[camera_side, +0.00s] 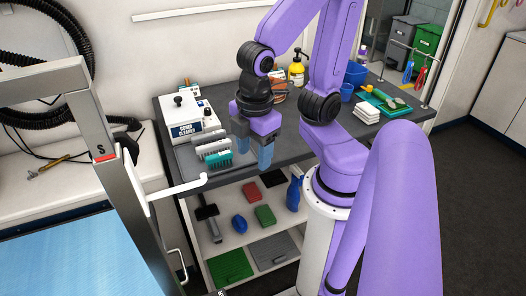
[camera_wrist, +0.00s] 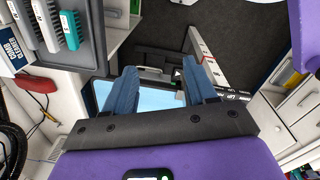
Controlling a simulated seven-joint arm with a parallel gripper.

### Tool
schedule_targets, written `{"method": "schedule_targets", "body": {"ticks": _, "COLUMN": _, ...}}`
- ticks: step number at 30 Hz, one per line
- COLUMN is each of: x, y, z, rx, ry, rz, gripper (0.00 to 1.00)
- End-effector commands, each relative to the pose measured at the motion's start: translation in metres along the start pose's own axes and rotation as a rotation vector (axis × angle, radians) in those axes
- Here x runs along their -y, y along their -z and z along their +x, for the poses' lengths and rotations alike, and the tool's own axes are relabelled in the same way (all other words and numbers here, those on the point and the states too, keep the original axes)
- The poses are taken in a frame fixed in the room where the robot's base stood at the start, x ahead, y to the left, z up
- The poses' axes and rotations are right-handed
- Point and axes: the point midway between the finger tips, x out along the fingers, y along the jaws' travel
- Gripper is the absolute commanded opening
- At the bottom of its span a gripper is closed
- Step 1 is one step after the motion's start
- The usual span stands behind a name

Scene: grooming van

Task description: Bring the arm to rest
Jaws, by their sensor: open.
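My purple arm reaches over the dark grey worktop (camera_side: 290,148). My gripper (camera_side: 253,163) points down near the worktop's front edge, just right of a grey tray with a row of white and teal comb-like pieces (camera_side: 217,160). In the wrist view its two blue fingers stand apart with nothing between them (camera_wrist: 160,80). The gripper is open and empty. The same row of pieces shows at the upper left of the wrist view (camera_wrist: 55,24).
A white cleaner box (camera_side: 190,120), a yellow pump bottle (camera_side: 296,70), blue cups (camera_side: 355,75) and folded white cloths (camera_side: 366,113) stand on the worktop. A shelf below (camera_side: 228,210) holds brushes and mats. A metal post (camera_side: 95,125) with a white hook stands at left.

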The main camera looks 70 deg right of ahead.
Motion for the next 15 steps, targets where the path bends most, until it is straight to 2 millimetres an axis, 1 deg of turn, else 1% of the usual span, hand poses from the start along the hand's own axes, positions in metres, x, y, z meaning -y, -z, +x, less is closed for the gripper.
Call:
{"method": "schedule_targets", "body": {"ticks": 1, "x": 0.009, "y": -0.003, "z": -0.002, "rx": -0.019, "ry": 0.024, "rz": 0.013, "gripper": 0.56}}
{"method": "schedule_targets", "body": {"ticks": 4, "x": 0.019, "y": -0.006, "z": -0.003, "rx": -0.036, "ry": 0.054, "rz": 0.032, "gripper": 0.56}}
{"method": "schedule_targets", "body": {"ticks": 7, "x": 0.022, "y": -0.006, "z": -0.003, "rx": -0.04, "ry": 0.063, "rz": 0.037, "gripper": 0.56}}
{"method": "schedule_targets", "body": {"ticks": 15, "x": 0.021, "y": -0.006, "z": -0.003, "rx": -0.038, "ry": 0.061, "rz": 0.036, "gripper": 0.56}}
